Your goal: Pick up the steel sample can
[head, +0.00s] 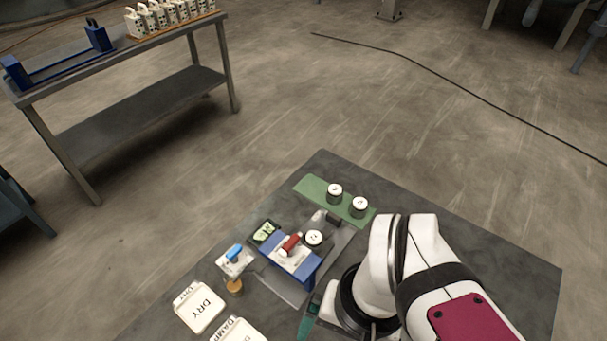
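Several short round cans with white, marked tops show in the head view. One can (335,191) and a second can (360,206) stand upright on a green mat (311,186) near the far corner of the table. A third can (313,238) stands at the blue device, beside a red part. I cannot tell from their look which one is the steel sample can. My white arm comes in from the lower right. My gripper's fingers do not show; the arm hides that area.
The blue device (305,274) sits mid-table on the grey table (500,262). A blue-topped item (234,255), a small brown cylinder (234,287), a "DRY" tray (199,309) and a "DAMP" tray (238,331) lie to its left. The table's right side looks clear.

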